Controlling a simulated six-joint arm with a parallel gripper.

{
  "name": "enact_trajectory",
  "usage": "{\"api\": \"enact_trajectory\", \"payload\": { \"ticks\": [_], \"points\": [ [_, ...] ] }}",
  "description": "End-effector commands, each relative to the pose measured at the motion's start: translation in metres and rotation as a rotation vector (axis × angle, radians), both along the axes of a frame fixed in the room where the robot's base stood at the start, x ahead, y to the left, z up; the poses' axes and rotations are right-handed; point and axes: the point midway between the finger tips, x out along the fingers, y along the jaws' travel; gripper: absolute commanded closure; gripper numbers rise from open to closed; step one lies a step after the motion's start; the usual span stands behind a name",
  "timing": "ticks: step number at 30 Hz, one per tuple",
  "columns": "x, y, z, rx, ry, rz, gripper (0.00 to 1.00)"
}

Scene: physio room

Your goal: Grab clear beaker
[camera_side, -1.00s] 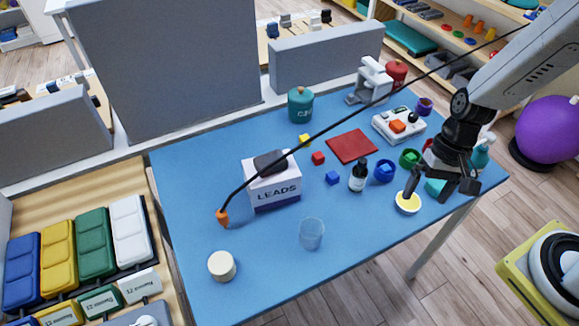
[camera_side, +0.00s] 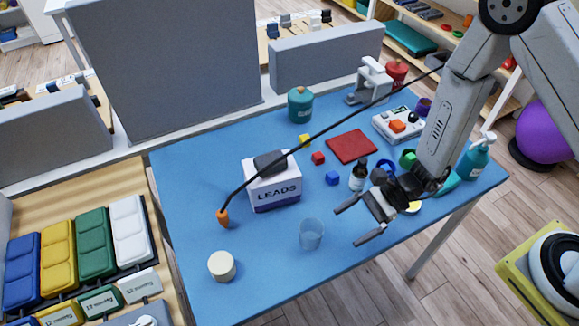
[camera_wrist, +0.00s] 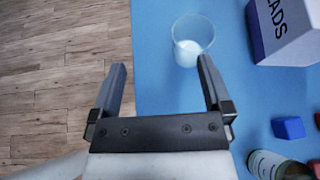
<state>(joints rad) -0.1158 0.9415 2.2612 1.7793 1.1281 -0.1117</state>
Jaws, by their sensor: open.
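The clear beaker (camera_side: 312,234) stands upright on the blue table near its front edge, in the side view. It also shows in the wrist view (camera_wrist: 192,42), ahead of the right fingertip. My gripper (camera_side: 348,226) is open and empty, to the right of the beaker with its fingers pointing toward it. In the wrist view my gripper (camera_wrist: 160,68) has its fingers spread, with table edge and floor between them. The beaker is beyond the fingers and not between them.
A white LEADS box (camera_side: 272,186) stands behind the beaker, with a dark cable arching over the table. A cream cylinder (camera_side: 222,266) is to the left. Table around the beaker is clear.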

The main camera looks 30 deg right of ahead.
Motion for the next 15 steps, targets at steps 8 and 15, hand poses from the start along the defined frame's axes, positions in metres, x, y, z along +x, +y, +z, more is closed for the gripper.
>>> {"api": "enact_trajectory", "payload": {
  "ticks": [8,15],
  "points": [
    [0.02,0.002,-0.027,0.064,0.05,-0.227,0.0],
    [0.025,0.0,-0.032,0.074,0.053,-0.276,0.0]
  ]
}}
